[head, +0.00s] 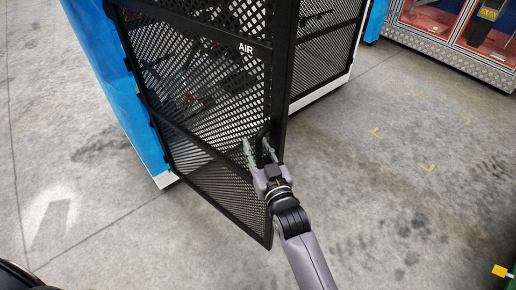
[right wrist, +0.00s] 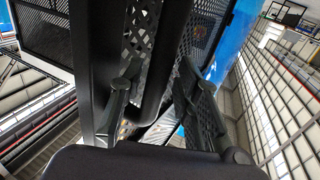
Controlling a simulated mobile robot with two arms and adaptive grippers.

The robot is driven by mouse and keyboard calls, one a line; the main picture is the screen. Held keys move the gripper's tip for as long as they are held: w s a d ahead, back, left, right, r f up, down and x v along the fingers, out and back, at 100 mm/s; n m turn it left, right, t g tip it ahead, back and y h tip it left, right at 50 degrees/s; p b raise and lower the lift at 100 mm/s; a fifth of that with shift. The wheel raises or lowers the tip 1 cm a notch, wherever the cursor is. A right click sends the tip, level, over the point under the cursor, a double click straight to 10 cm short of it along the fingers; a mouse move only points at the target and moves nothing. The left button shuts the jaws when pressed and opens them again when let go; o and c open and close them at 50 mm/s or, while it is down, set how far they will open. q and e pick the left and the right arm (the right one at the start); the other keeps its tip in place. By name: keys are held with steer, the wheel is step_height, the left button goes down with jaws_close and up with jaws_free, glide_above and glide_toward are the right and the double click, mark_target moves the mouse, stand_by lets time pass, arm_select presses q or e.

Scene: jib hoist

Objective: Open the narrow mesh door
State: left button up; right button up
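The narrow mesh door (head: 205,75) is a black perforated panel labelled "AIR" in the head view. It stands swung outward from the cabinet front, attached on its left beside the blue panel. Its free edge faces my right arm. A dark bar handle (head: 266,129) sits near that edge. My right gripper (head: 259,150) is at the handle with a finger on either side. In the right wrist view the handle bar (right wrist: 167,60) passes between the spread fingers (right wrist: 160,95); gaps show, and firm contact cannot be seen. My left gripper is not in view.
Another mesh panel (head: 325,45) with a white base lies behind the door to the right. A blue side panel (head: 118,85) is at left. A yellow-topped object (head: 499,270) is at lower right. The grey floor around is largely clear.

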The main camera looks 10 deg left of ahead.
steer(key=shift+o, duration=0.2)
steer(key=shift+d, duration=0.15)
steer(key=shift+s+d+f, duration=0.1)
steer(key=shift+s, duration=0.1)
steer(key=v, duration=1.1)
steer(key=shift+s, duration=0.25)
steer(key=shift+d, duration=0.15)
